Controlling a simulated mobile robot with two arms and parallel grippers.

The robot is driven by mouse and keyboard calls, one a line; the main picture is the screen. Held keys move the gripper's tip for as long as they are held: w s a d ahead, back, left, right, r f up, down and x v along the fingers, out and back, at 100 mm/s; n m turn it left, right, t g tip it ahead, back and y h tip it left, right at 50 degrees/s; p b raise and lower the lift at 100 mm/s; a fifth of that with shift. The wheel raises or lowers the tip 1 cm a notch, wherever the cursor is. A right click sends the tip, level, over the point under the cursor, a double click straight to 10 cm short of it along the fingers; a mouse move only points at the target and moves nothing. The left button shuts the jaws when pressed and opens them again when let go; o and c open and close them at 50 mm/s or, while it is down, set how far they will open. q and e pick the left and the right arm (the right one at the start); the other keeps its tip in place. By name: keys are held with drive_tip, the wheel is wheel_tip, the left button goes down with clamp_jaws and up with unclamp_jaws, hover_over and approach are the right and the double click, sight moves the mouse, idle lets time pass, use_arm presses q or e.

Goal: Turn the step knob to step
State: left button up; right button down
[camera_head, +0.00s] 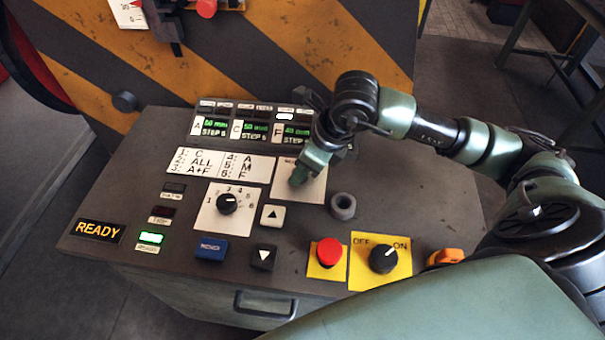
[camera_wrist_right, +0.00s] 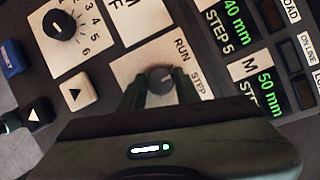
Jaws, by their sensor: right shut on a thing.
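The step knob (camera_wrist_right: 160,78) is a dark round knob on a pale plate (camera_wrist_right: 136,64) marked RUN and STEP. My right gripper (camera_wrist_right: 160,90) has its two dark green fingers shut on the knob, one on each side. I cannot tell clearly which label the knob points to. In the head view, my right gripper (camera_head: 302,176) reaches down over the same plate (camera_head: 312,188) and hides the knob. My left gripper is not in view.
Near the plate are a numbered selector knob (camera_head: 227,203), arrow buttons (camera_head: 272,215), a grey ring-like part (camera_head: 343,206), a red button (camera_head: 329,252) and an OFF/ON knob (camera_head: 383,258). Green displays (camera_head: 256,130) stand behind. A READY sign (camera_head: 98,230) is lit at left.

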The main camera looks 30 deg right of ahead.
drive_tip(key=m+b, duration=0.1)
drive_tip(key=m+h+b, duration=0.1)
drive_tip(key=m, duration=0.1)
drive_tip(key=shift+a+f+m+t+b, duration=0.1)
drive_tip(key=shift+f+m+t+b, duration=0.05)
drive_tip(key=shift+m+t+b, duration=0.2)
drive_tip(key=shift+m+h+b, duration=0.7)
drive_tip(key=shift+m, duration=0.75)
drive_tip(key=shift+r, duration=0.2)
drive_tip(key=c, duration=1)
unclamp_jaws()
drive_tip(key=v, duration=0.7)
drive_tip(key=shift+s+r, duration=0.15)
drive_tip(key=shift+r, duration=0.15)
